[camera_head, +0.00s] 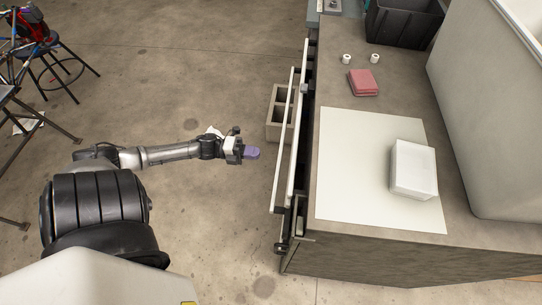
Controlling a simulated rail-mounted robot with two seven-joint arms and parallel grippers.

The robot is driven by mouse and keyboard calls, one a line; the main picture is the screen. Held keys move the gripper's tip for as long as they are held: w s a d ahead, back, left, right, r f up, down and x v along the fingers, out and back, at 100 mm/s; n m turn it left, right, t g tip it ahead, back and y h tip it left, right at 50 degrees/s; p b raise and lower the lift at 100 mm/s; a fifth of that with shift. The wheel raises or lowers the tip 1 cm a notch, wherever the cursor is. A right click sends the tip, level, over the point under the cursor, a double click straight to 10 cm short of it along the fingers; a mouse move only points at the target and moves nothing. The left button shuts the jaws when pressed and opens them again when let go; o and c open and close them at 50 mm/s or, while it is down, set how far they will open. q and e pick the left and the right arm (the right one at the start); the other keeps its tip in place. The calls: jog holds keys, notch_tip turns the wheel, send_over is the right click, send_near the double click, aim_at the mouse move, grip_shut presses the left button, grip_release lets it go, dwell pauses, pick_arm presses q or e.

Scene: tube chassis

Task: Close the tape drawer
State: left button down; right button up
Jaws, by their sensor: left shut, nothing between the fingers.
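A workbench (330,215) stands on the right, and its drawer fronts run along its left side. One long pale drawer front (285,160) sticks out a little from the bench side, with a narrow dark gap behind it. I cannot tell from here which drawer is the tape drawer or see inside it. My left gripper (251,153) has purple fingertips. It is shut and empty, out over the floor to the left of the drawer fronts, apart from them. My right gripper is not in view.
A tan block with two openings (274,131) sits low beside the drawers. The benchtop holds a white sheet (345,165), white box (413,170), red cloth (363,83), small white rolls (346,58) and dark bin (398,25).

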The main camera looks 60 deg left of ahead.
pick_arm(q)
jog(key=b+x, duration=0.1)
jog(key=x, duration=0.5)
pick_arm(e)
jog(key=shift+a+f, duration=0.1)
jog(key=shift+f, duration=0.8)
